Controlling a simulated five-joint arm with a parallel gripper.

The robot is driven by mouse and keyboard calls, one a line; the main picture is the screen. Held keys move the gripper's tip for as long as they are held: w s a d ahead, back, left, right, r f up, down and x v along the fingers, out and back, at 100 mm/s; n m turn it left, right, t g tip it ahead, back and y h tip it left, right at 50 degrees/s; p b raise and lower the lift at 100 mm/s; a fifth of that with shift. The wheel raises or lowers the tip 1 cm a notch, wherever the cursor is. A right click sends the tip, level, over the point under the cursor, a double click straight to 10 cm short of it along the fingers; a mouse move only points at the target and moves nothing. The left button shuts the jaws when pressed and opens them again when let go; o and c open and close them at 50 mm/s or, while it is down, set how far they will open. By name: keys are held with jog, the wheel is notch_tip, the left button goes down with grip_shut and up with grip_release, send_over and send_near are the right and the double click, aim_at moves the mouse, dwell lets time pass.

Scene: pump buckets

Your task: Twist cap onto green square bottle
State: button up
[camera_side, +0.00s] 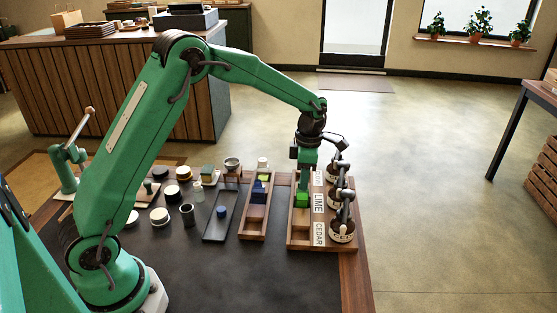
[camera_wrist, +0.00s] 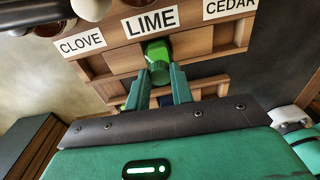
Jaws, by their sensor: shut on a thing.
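The green square bottle (camera_side: 302,199) stands in the wooden rack's compartment by the LIME label, directly below my gripper (camera_side: 304,182). In the wrist view the bottle (camera_wrist: 156,48) shows as a bright green block beyond my fingertips. A rounded, darker green piece, which looks like the cap (camera_wrist: 160,74), sits at its near end between the two fingers of my gripper (camera_wrist: 160,80). My gripper is shut on this piece. The cap and bottle appear in line and touching; whether the threads are engaged cannot be seen.
The rack (camera_side: 291,236) bears CLOVE, LIME (camera_wrist: 150,20) and CEDAR labels, with pump buckets (camera_side: 342,231) close on its right. Left of it stand a second wooden tray (camera_side: 252,225), a dark tray (camera_side: 214,232) and several jars. The front of the dark tabletop (camera_side: 240,280) is clear.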

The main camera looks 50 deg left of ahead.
jog(key=shift+f, duration=0.2)
jog(key=o, duration=1)
jog(key=shift+c, duration=1)
